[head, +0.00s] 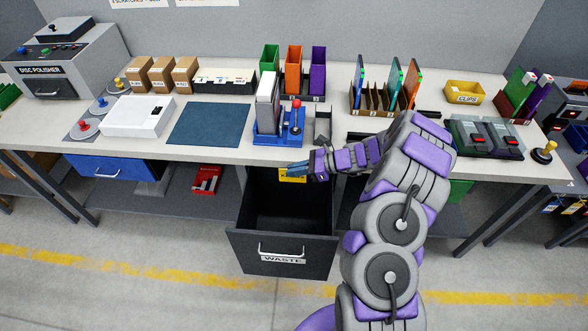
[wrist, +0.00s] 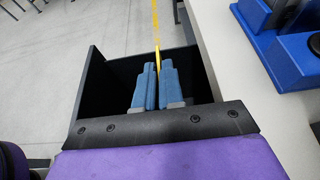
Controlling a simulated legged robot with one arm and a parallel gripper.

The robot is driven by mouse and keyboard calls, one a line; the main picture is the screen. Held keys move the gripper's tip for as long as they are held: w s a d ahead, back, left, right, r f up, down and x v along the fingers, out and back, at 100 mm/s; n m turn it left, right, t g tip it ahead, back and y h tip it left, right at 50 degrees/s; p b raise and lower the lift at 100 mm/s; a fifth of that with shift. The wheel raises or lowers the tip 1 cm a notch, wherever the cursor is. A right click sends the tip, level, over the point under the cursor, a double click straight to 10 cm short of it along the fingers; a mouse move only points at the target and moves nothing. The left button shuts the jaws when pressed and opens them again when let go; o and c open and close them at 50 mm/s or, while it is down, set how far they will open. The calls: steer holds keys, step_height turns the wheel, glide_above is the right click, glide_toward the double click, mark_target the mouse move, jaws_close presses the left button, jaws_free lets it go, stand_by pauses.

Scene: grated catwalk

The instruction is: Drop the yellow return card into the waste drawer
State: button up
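The yellow return card (head: 293,178) shows below my gripper's fingers in the head view, partly covered by them. In the wrist view the card (wrist: 158,60) is a thin yellow edge between the two blue fingers. My gripper (head: 293,168) is shut on it, and its fingers also show in the wrist view (wrist: 157,80). The black waste drawer (head: 283,262), labelled WASTE, is pulled open below the bench. The gripper and card are above the rear part of its opening, near the bench's front edge. The visible drawer interior looks dark and empty.
The bench's front edge (head: 220,156) runs close behind the gripper. A blue press (head: 291,138) with a red-knobbed lever stands near that edge. A blue drawer (head: 110,168) is at the left, and a red box (head: 206,180) lies on the lower shelf. The floor in front is clear.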

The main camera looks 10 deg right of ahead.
steer(key=o, duration=0.3)
steer(key=shift+a, duration=0.1)
steer(key=shift+o, duration=1.2)
steer(key=shift+a, duration=0.35)
steer(key=p+v, duration=0.4)
steer(key=v, duration=1.3)
steer(key=shift+d+r, duration=0.15)
steer(key=shift+d, duration=0.05)
steer(key=s+a+r+n+g+h, duration=0.2)
steer(key=s+a+r+n+g, duration=0.1)
steer(key=s+a+r+n, duration=0.45)
steer(key=s+a+r+n+g+h, duration=0.1)
steer(key=s+a+r+n+g, duration=0.3)
steer(key=a+r, duration=0.55)
steer(key=s+a+r+n+h, duration=0.1)
steer(key=s+a+n+h, duration=0.15)
steer(key=s, duration=0.45)
steer(key=s+a+r+n+h, duration=0.1)
steer(key=s+a+n+h, duration=0.15)
steer(key=s, duration=0.45)
steer(key=s+d+n+t+h, duration=0.1)
steer(key=s+d+n+h, duration=0.4)
steer(key=s, duration=0.6)
steer(key=shift+s+d+f, duration=0.2)
steer(key=shift+s+d, duration=0.15)
steer(key=shift+d, duration=0.3)
